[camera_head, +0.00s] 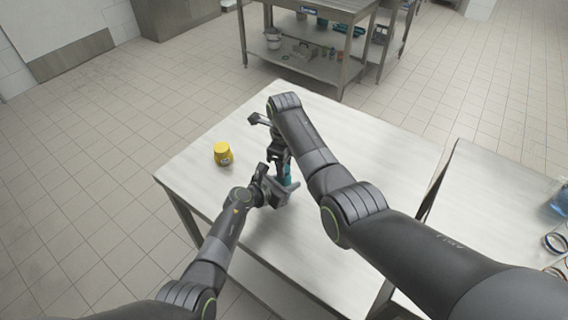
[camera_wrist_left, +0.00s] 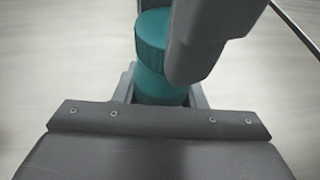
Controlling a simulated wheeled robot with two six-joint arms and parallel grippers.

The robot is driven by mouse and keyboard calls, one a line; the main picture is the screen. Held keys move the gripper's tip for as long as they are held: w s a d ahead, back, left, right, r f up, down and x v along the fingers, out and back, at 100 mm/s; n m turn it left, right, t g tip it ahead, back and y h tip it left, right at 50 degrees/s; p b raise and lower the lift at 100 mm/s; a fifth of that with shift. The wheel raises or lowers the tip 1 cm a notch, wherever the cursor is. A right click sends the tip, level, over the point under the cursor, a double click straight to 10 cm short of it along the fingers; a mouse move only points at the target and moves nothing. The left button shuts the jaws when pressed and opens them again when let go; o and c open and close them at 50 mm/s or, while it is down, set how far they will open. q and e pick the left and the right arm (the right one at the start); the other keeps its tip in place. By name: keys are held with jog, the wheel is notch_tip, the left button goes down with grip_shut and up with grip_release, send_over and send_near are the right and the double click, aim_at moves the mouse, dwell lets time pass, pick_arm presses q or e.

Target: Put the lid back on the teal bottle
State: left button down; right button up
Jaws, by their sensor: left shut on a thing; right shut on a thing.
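The teal bottle (camera_wrist_left: 157,88) stands upright between the fingers of my left gripper (camera_wrist_left: 160,98), which is shut on it. In the head view the bottle (camera_head: 287,170) is mostly hidden by my two grippers, and my left gripper (camera_head: 277,188) reaches it from the lower left. A ribbed teal lid (camera_wrist_left: 151,40) is directly above the bottle in the left wrist view. My right gripper (camera_head: 279,160) comes down from above and is shut on the lid; one dark finger (camera_wrist_left: 203,45) covers the lid's right side. I cannot tell whether the lid is fully seated.
A yellow jar (camera_head: 222,153) stands on the white table (camera_head: 370,150), left of my grippers. The rest of this table top is clear. A second table (camera_head: 490,205) at the right holds a blue container (camera_head: 560,200) and several rings (camera_head: 555,243).

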jog(key=m, duration=0.5)
jog(key=shift+w, duration=0.1)
jog(key=o, duration=0.9)
jog(key=shift+o, duration=0.2)
jog(key=shift+r, duration=0.1)
jog(key=shift+r, duration=2.2)
jog(key=shift+c, duration=0.3)
